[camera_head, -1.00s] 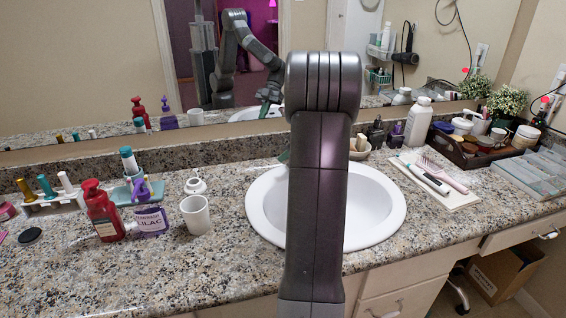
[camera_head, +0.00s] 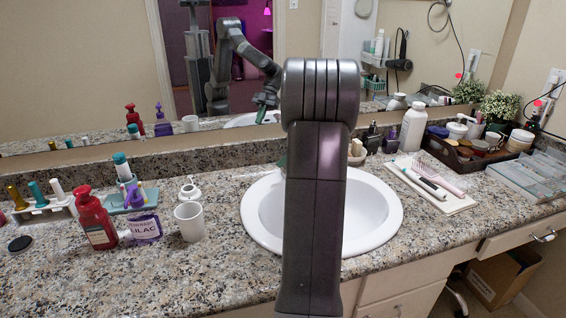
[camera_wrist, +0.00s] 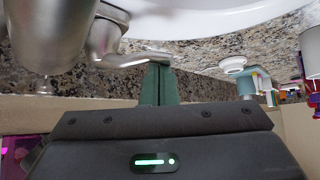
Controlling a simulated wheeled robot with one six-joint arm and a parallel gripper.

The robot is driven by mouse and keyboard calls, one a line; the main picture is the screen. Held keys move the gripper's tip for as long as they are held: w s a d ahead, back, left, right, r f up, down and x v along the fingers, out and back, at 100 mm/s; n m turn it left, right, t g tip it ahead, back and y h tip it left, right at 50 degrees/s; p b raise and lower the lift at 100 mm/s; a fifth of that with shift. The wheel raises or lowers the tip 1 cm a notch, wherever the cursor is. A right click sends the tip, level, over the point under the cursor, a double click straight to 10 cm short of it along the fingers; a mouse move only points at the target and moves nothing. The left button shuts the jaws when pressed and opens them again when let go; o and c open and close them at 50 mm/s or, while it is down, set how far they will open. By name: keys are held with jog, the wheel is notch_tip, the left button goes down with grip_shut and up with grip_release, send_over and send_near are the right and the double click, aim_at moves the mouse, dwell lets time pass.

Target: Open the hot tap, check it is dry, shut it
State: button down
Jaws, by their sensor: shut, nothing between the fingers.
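The tap shows only in the wrist view, as a large blurred metal body (camera_wrist: 45,35) at the upper left with a slim metal lever (camera_wrist: 135,58) beside it. My gripper (camera_wrist: 158,68) is shut and empty, its green fingers together with their tips at the lever's end. I cannot tell whether they touch it. In the head view my arm hides the tap and most of the gripper. The white oval basin (camera_head: 375,215) shows on both sides of my arm, and its visible inside looks dry. No water stream shows.
On the counter left of the basin stand a white cup (camera_head: 189,222), a purple-labelled bottle (camera_head: 146,228) and a red pump bottle (camera_head: 95,218). On the right are a hairbrush tray (camera_head: 440,195), a white bottle (camera_head: 414,128) and a dark cosmetics tray (camera_head: 465,160). The mirror (camera_head: 90,60) spans the back.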

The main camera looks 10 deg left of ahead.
jog(key=p+v, duration=0.1)
jog(key=v, duration=1.2)
jog(key=shift+r, duration=0.1)
dwell(0.7)
